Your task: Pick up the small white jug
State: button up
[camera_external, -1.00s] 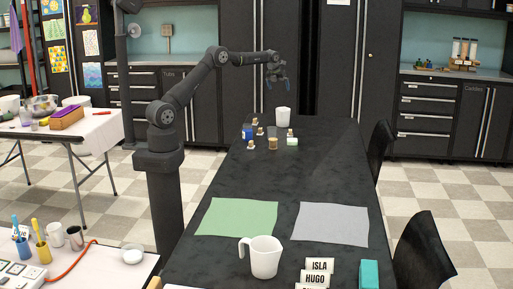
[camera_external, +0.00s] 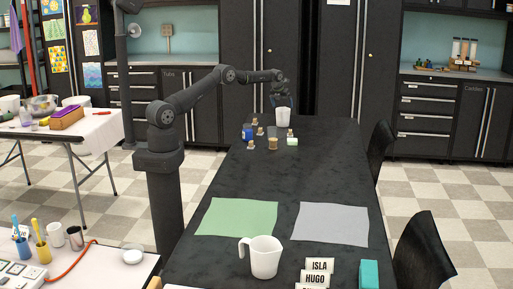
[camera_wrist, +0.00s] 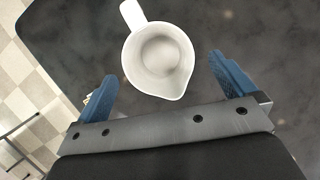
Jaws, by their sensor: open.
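A small white jug (camera_external: 282,117) stands upright at the far end of the dark table. In the wrist view the jug (camera_wrist: 160,62) is seen from above, with its handle at the upper left and its spout toward me. My gripper (camera_external: 283,103) is just above and beside the jug in the external view. In the wrist view my gripper (camera_wrist: 165,84) is open, with its blue fingers apart and the jug's body ahead of and partly between them. Nothing is held. A larger white jug (camera_external: 265,258) stands at the near end of the table.
Several small bottles (camera_external: 272,144), a blue box and a white-green block (camera_external: 292,141) stand just in front of the small jug. A green mat (camera_external: 238,216) and a grey mat (camera_external: 331,224) lie nearer. Name cards (camera_external: 317,266) and a teal box (camera_external: 369,274) are at the near right.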

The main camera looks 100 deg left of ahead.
aim_at(283, 108)
jog(key=shift+s+x, duration=0.2)
jog(key=shift+x, duration=1.9)
jog(key=c, duration=1.1)
jog(key=shift+c, duration=0.2)
